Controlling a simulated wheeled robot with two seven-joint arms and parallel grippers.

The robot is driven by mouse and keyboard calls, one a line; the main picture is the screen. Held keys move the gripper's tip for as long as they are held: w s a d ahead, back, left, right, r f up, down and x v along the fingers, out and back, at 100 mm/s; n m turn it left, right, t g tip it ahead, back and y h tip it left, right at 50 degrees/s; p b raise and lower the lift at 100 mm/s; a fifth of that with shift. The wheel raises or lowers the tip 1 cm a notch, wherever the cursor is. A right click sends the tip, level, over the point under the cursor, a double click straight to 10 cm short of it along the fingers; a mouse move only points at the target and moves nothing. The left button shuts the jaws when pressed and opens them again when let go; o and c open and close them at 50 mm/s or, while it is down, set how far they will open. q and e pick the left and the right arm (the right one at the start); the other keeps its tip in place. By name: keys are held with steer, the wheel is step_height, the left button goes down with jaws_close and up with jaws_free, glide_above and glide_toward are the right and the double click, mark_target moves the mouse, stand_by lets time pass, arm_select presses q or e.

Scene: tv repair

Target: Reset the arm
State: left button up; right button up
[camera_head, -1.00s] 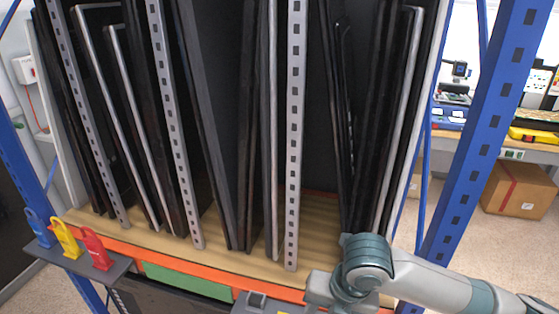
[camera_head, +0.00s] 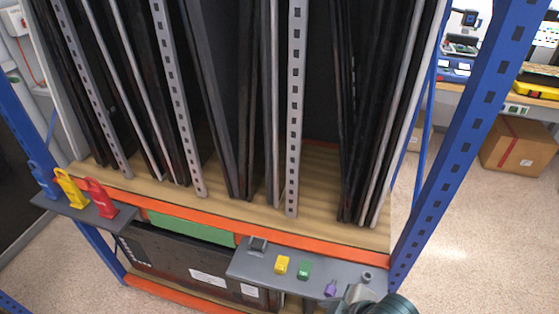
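My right arm (camera_head: 385,306) shows only as a grey and teal link at the bottom edge, right of centre. It is in front of the right end of a small grey shelf (camera_head: 262,272). Its gripper is out of the picture, so its fingers cannot be seen. My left arm and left gripper are not in view.
A blue-posted rack (camera_head: 460,140) holds several upright flat black panels (camera_head: 225,120) between perforated metal strips. The grey shelf carries a yellow piece (camera_head: 282,265), a green piece (camera_head: 304,270) and a purple piece (camera_head: 330,288). Blue, yellow and red clamps (camera_head: 99,197) stand at left. A cardboard box (camera_head: 518,146) is on the floor.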

steer(key=s+d+f+m+g+h, duration=0.1)
steer(key=s+d+f+m+h, duration=0.1)
steer(key=s+d+f+m, duration=0.35)
steer(key=s+d+f+m+h, duration=0.2)
steer(key=s+d+m, duration=0.4)
steer(key=s+d, duration=0.15)
step_height(320, 180, down, 32)
steer(key=g+b, duration=0.1)
steer(key=b, duration=0.3)
steer(key=s+d+f+n+g+b, duration=0.1)
steer(key=s+d+f+b, duration=0.2)
steer(key=s+f, duration=1.5)
step_height(320, 180, down, 3)
steer(key=shift+s+b, duration=0.4)
